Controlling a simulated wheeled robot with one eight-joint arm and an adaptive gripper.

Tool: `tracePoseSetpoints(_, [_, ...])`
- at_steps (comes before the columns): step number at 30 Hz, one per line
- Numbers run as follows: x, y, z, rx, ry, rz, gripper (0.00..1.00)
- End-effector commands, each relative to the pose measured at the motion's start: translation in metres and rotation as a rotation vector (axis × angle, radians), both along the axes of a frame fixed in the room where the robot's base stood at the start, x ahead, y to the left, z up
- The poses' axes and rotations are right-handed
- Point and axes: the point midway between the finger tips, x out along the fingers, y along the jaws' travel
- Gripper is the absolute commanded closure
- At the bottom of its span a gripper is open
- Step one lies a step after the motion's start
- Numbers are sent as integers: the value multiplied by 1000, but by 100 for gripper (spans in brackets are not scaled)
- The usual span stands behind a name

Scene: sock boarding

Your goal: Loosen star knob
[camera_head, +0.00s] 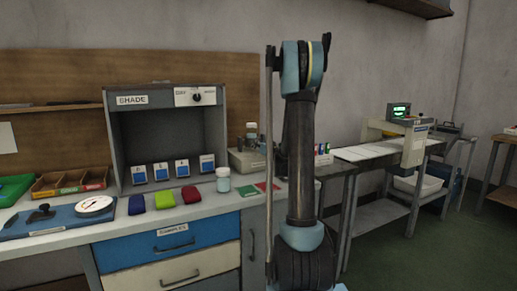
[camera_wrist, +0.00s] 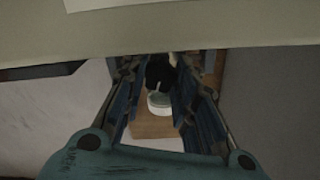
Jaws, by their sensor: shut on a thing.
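In the wrist view my gripper (camera_wrist: 160,68) has its two blue-and-dark fingers on either side of a dark knob (camera_wrist: 161,74), and it is shut on it. The knob is small and shadowed, so its star shape does not show clearly. A pale round cylinder (camera_wrist: 159,102) shows just beyond the knob, between the fingers. In the head view my arm stands upright in front of the bench, and neither my gripper nor the knob can be made out there.
A beige panel (camera_wrist: 200,30) lies close across the top of the wrist view. In the head view a grey shade box (camera_head: 154,101) stands on the bench, with a white jar (camera_head: 223,180) in front. A machine with a green display (camera_head: 399,111) stands at right. Green floor is open at right.

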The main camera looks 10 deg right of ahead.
Motion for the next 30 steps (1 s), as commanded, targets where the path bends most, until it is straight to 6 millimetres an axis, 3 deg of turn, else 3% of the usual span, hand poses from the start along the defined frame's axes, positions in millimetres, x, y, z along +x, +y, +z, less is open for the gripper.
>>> tracePoseSetpoints(23, [0,0,0,-98,-32,0,98])
tracePoseSetpoints(24, [0,0,0,-97,-32,0,67])
tracePoseSetpoints(26, [0,0,0,-97,-32,0,53])
tracePoseSetpoints(30, [0,0,0,-97,-32,0,53])
